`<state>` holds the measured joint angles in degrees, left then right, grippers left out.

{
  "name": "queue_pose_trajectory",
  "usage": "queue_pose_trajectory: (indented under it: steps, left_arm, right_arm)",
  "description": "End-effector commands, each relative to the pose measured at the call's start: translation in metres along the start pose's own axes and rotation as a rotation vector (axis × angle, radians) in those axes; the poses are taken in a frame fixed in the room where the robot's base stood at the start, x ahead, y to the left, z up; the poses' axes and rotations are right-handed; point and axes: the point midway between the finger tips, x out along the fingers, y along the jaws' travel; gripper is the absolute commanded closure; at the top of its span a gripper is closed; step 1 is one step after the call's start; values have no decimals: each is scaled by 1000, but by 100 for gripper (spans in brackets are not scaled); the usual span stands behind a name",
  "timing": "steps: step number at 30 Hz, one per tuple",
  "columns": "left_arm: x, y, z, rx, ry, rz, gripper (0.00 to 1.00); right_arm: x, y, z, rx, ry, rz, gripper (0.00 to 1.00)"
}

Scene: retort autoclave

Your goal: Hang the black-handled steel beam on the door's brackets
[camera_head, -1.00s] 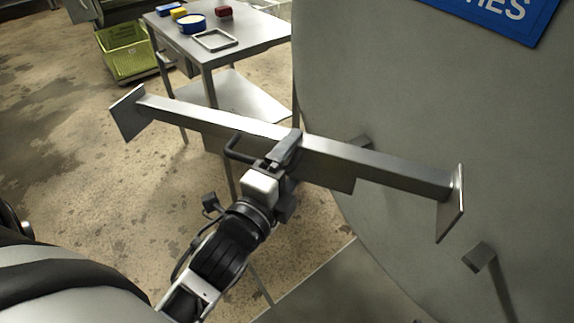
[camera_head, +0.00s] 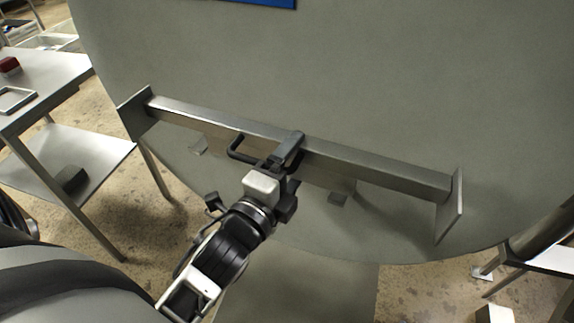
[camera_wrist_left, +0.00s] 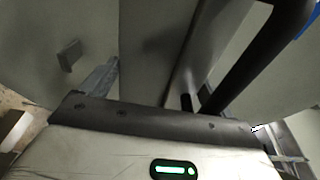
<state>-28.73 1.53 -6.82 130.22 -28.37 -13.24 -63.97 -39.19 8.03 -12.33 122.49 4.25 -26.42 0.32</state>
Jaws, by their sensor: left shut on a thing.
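The steel beam (camera_head: 385,168) has a square flat plate at each end and a black handle (camera_head: 238,152) at its middle. My left gripper (camera_head: 287,152) is shut on the handle and holds the beam up, tilted down to the right in the head view. Behind the beam is the large grey round door (camera_head: 420,90). The gap between beam and brackets is hard to judge. The left wrist view shows one bracket (camera_wrist_left: 69,55) and the handle (camera_wrist_left: 258,55). My right gripper is out of view.
A steel table (camera_head: 60,70) with a lower shelf stands left of the door, close to the beam's left end plate. A dark block (camera_head: 70,179) lies on that shelf. Another metal stand (camera_head: 540,258) is at the lower right. A blue sign (camera_head: 255,2) is on the door.

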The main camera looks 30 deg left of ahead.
Motion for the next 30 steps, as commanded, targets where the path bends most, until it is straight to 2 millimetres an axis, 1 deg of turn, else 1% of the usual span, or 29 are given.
queue_pose_trajectory:
  steps: [5, 7, 9, 12, 15, 18, 21, 26, 30]
  left_arm:
    - [30, 24, 26, 16, 32, -9, 76]
    - [44, 32, 42, 18, 36, -9, 76]
    - [57, 37, 58, 18, 36, -9, 76]
    - [71, 39, 78, 16, 30, -10, 76]
    - [80, 39, 92, 14, 23, -12, 76]
    - [85, 40, 100, 11, 19, -12, 76]
    - [87, 40, 104, 9, 17, -14, 76]
    - [87, 46, 105, 8, 16, -13, 76]
    - [87, 55, 104, 8, 16, -13, 76]
  right_arm:
    - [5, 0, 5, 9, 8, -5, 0]
    - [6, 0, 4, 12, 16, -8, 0]
    - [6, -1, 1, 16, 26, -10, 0]
    - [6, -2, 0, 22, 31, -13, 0]
    - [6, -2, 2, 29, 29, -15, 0]
    - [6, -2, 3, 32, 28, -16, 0]
    - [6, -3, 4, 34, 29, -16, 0]
    - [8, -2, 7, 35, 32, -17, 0]
    - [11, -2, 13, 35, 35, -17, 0]
